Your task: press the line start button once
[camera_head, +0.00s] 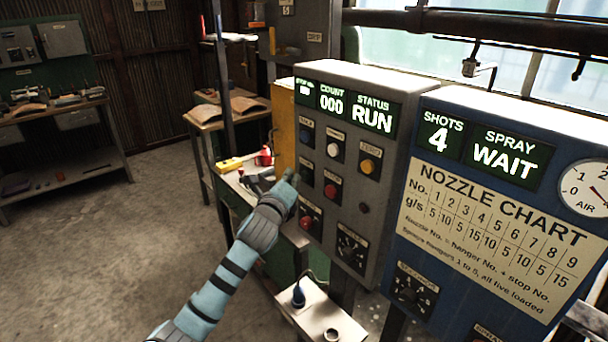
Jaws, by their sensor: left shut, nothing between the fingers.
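The grey control box (393,95) stands upright in the middle, with lit displays reading COUNT 000 and STATUS RUN (372,114). Its face has a blue button (305,136), a white one (333,150), an orange one (368,166), a red one (330,191) and a lower red one (306,222). Their small labels are mostly too blurred to read. My left gripper (291,177) is shut and empty, its tips at the left edge of the box face, beside the middle button row. I cannot tell whether it touches a button. My right gripper is out of view.
A blue spray box (406,228) with SHOTS 4, SPRAY WAIT and a nozzle chart stands right of the grey box. A small white shelf (325,320) lies below. A bench with a yellow item (229,164) stands behind my arm. Open floor lies left.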

